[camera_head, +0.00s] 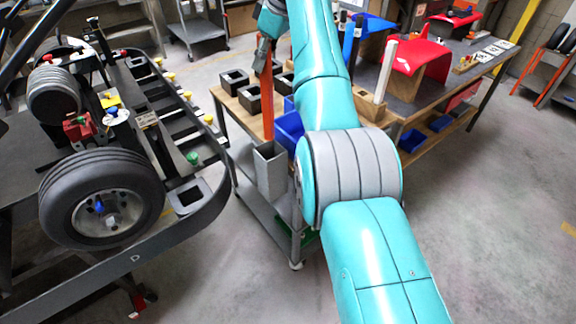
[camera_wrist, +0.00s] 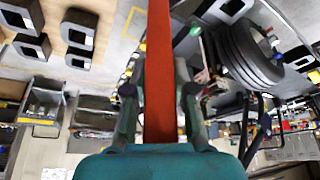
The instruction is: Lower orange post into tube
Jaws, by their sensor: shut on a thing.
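The orange post (camera_head: 267,108) stands nearly upright in the head view, and my gripper (camera_head: 263,55) is shut on its upper part. The grey square tube (camera_head: 270,172) stands upright at the trolley's near left corner. The post's lower end shows at the tube's mouth; I cannot tell whether it is just above or slightly inside. In the wrist view the post (camera_wrist: 160,75) runs between the two fingers of my gripper (camera_wrist: 160,100). The tube's inside is hidden.
Several black blocks with square holes (camera_head: 235,80) sit on the wooden trolley top (camera_head: 228,101), beside a blue bin (camera_head: 290,130). A kart with a tyre (camera_head: 62,205) on a dark stand is at left. A bench with a white post (camera_head: 385,72) is at right. Floor at right is clear.

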